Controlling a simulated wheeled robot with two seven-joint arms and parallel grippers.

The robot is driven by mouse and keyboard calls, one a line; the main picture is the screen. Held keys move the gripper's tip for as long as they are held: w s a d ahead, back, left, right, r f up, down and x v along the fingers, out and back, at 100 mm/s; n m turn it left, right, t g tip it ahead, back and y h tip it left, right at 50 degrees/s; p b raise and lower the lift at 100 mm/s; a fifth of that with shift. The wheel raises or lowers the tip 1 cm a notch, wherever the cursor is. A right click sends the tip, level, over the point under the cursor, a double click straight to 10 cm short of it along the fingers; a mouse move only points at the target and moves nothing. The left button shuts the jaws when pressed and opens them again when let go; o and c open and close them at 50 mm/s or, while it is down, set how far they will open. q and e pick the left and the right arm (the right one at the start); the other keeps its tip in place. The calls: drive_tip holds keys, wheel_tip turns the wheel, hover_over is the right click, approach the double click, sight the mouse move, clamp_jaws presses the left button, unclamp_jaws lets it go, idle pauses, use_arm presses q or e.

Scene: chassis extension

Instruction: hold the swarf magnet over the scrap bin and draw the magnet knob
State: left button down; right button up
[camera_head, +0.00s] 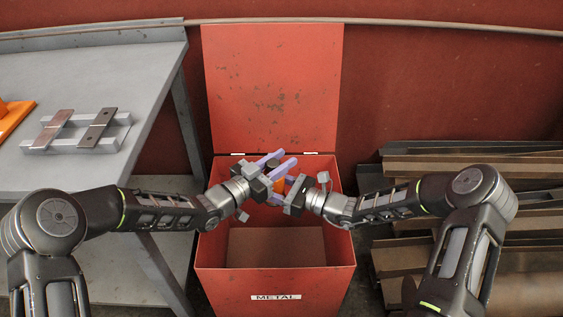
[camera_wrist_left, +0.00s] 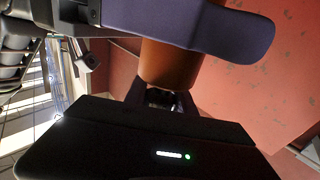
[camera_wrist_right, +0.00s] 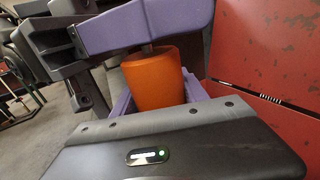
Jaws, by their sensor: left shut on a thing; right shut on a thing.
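The swarf magnet's orange body (camera_head: 278,188) is over the back part of the open red scrap bin (camera_head: 222,255). My right gripper (camera_head: 292,188) is shut around the orange body, which also shows in the right wrist view (camera_wrist_right: 153,78) and the left wrist view (camera_wrist_left: 170,65). My left gripper (camera_head: 277,165) is above it, its purple fingers shut at the magnet's top end. A short grey rod (camera_wrist_right: 147,47) shows between the orange body and my left fingers. The magnet knob is hidden behind those fingers. I cannot make out any swarf.
The bin's raised lid (camera_head: 272,85) stands behind both grippers. A grey table (camera_head: 90,75) at the left bears metal plates on bars (camera_head: 75,130) and an orange object (camera_head: 12,117). Stacked metal stock (camera_head: 480,165) lies to the right of the bin. The bin's front interior is clear.

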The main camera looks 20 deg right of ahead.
use_arm(q)
wheel_tip(320, 180, up, 2)
drive_tip(key=shift+a+r, duration=0.1)
drive_tip(key=c, duration=1)
unclamp_jaws()
drive_tip(key=v, duration=1.2)
drive_tip(key=shift+s, duration=0.1)
